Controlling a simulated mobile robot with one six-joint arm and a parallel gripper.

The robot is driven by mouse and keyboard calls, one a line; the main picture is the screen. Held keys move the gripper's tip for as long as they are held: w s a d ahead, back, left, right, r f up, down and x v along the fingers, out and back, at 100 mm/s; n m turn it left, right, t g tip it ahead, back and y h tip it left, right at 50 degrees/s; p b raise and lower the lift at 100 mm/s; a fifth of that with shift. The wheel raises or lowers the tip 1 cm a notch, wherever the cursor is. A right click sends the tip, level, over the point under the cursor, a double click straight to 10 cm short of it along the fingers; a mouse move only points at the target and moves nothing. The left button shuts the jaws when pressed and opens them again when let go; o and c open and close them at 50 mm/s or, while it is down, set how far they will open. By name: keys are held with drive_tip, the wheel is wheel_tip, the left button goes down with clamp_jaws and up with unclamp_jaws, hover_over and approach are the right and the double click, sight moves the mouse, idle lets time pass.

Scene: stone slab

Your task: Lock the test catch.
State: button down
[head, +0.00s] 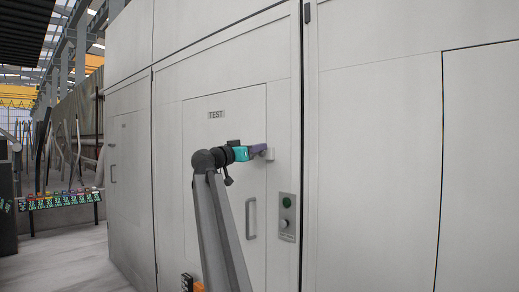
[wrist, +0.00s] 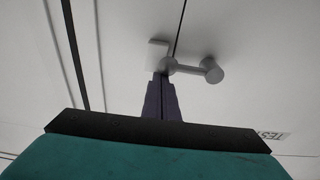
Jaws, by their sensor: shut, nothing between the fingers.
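The test catch (head: 269,153) is a small grey fitting at the right edge of the panel labelled TEST (head: 216,114). In the wrist view its bar (wrist: 190,68) runs from a round boss (wrist: 212,71) on the door side across the door seam to a rounded end. A small keeper bracket (wrist: 158,43) sits beyond that end and looks apart from it. My gripper (head: 264,149) is shut and empty. Its dark fingertips (wrist: 161,80) are at the bar's rounded end, touching or very close. The fingers hide part of that end.
A vertical door handle (head: 250,218) and a control plate (head: 287,217) with a green button lie below the catch. Flat grey cabinet walls surround the door. A rack with green labels (head: 65,200) stands far left, with open floor before it.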

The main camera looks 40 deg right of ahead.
drive_tip(key=shift+w+f, duration=0.1)
drive_tip(key=shift+f, duration=0.05)
drive_tip(key=shift+d+r, duration=0.1)
drive_tip(key=shift+r, duration=0.7)
drive_tip(key=r, duration=0.1)
drive_tip(key=r+p, duration=0.1)
drive_tip(key=shift+s+d+r, duration=0.2)
drive_tip(key=shift+s+r, duration=0.15)
drive_tip(key=shift+r, duration=0.05)
drive_tip(key=a+f+p, duration=0.1)
drive_tip(key=a, duration=0.9)
drive_tip(key=shift+s+f, duration=0.35)
drive_tip(key=shift+d+r, duration=0.1)
